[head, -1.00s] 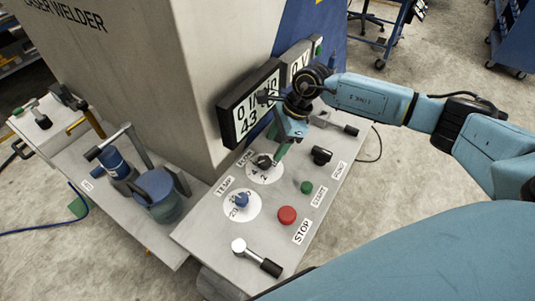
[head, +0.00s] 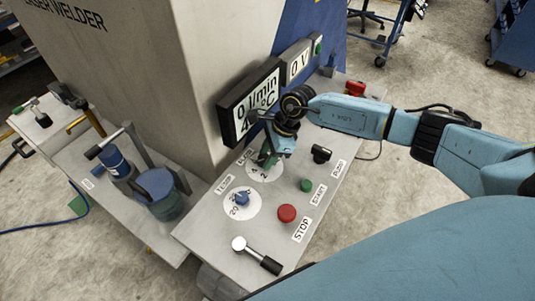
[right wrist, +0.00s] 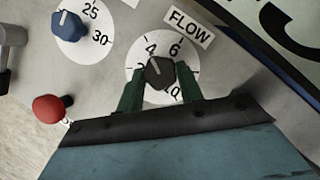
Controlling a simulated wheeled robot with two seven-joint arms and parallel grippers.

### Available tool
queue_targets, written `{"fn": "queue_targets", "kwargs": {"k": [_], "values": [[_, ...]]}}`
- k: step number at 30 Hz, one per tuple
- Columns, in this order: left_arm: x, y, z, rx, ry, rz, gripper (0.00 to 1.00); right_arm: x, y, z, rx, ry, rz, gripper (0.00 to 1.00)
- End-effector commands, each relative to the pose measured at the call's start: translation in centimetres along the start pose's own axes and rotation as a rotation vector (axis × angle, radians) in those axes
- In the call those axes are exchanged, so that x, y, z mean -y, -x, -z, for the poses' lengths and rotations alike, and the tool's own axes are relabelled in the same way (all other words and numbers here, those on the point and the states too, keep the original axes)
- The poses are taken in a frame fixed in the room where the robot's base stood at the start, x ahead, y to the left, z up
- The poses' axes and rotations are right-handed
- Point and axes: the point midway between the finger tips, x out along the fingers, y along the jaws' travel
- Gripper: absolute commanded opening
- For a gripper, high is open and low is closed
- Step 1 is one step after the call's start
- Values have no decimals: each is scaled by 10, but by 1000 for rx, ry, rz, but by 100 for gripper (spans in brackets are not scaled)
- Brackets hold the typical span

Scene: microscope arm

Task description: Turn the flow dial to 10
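The FLOW dial has a dark knob (right wrist: 160,72) on a white numbered disc (head: 263,175). The 4, 6 and 10 show in the right wrist view; other numbers are partly hidden. The knob's pale mark points up, near the 4. My right gripper (head: 268,160) is down over the dial in the head view and hides the knob there. In the right wrist view its two green fingers (right wrist: 160,84) stand on either side of the knob, with what looks like a narrow gap on each side. The display (head: 250,102) reads 0 l/min. My left gripper is not in view.
A blue TEMP knob (head: 242,199), red STOP button (head: 287,213), green button (head: 306,185) and black knob (head: 321,153) stand nearby on the panel. A lever (head: 257,256) is at the near end. The display's wall rises close behind the dial.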

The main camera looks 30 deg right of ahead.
Motion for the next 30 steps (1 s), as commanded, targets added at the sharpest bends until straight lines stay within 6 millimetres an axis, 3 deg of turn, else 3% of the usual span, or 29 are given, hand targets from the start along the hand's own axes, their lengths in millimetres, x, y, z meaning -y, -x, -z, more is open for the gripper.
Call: {"fn": "queue_targets", "kwargs": {"k": [3, 14, 30], "values": [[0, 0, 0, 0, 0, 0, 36, 0, 0, 0, 0, 0, 0, 14], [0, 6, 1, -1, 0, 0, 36, -1, 1, 0, -1, -67, 27, 14], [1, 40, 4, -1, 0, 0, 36, -6, 2, -2, 0, -485, 200, 14]]}}
